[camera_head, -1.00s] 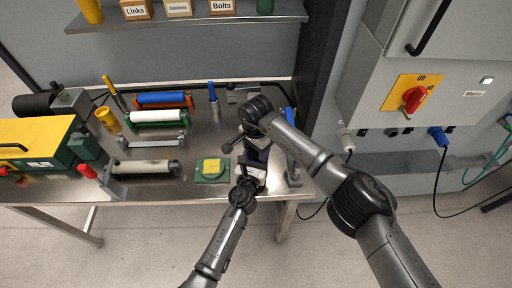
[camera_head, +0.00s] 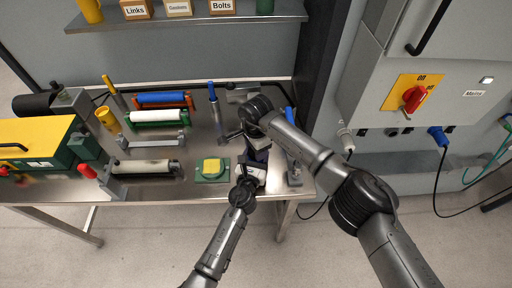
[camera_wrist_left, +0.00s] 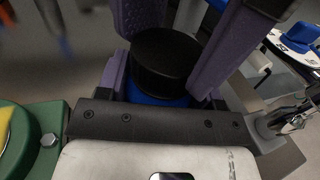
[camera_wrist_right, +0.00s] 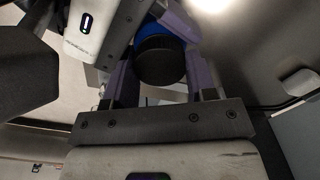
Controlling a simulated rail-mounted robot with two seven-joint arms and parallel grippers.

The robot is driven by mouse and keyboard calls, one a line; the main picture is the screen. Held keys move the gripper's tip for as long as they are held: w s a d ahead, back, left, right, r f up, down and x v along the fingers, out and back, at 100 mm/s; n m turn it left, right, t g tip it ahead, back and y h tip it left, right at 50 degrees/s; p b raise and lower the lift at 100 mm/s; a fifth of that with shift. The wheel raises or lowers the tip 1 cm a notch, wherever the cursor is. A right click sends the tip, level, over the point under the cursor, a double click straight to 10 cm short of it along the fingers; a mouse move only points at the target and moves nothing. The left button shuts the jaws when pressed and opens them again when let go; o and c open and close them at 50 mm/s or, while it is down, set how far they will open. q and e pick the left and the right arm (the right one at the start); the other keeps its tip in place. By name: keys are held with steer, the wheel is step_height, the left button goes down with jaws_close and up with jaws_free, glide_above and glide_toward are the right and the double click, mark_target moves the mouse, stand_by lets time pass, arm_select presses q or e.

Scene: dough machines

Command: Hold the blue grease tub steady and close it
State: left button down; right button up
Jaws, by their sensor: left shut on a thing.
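The blue grease tub (camera_wrist_left: 150,98) shows as a small blue strip under a round black lid (camera_wrist_left: 165,62) in the left wrist view. My left gripper (camera_wrist_left: 165,50) is shut on the tub, its purple fingers on either side. In the right wrist view the black lid (camera_wrist_right: 162,60) sits between the purple fingers of my right gripper (camera_wrist_right: 165,75), with blue showing behind it. I cannot tell whether these fingers touch the lid. In the head view both grippers meet near the table's right end, my left gripper (camera_head: 252,165) from below and my right (camera_head: 245,130) from above, hiding the tub.
A green block with a yellow top (camera_head: 211,168) lies just left of the grippers. A blue-handled upright tool (camera_head: 212,92) stands behind. Several rollers (camera_head: 158,117) and a yellow-green machine (camera_head: 40,145) fill the left side. A wall cabinet (camera_head: 405,85) is at the right.

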steer(key=o, duration=0.5)
steer(key=shift+c, duration=0.2)
steer(key=shift+r, duration=0.15)
steer(key=shift+r, duration=2.1)
steer(key=o, duration=0.4)
steer(key=shift+o, duration=0.2)
step_height(320, 180, up, 12)
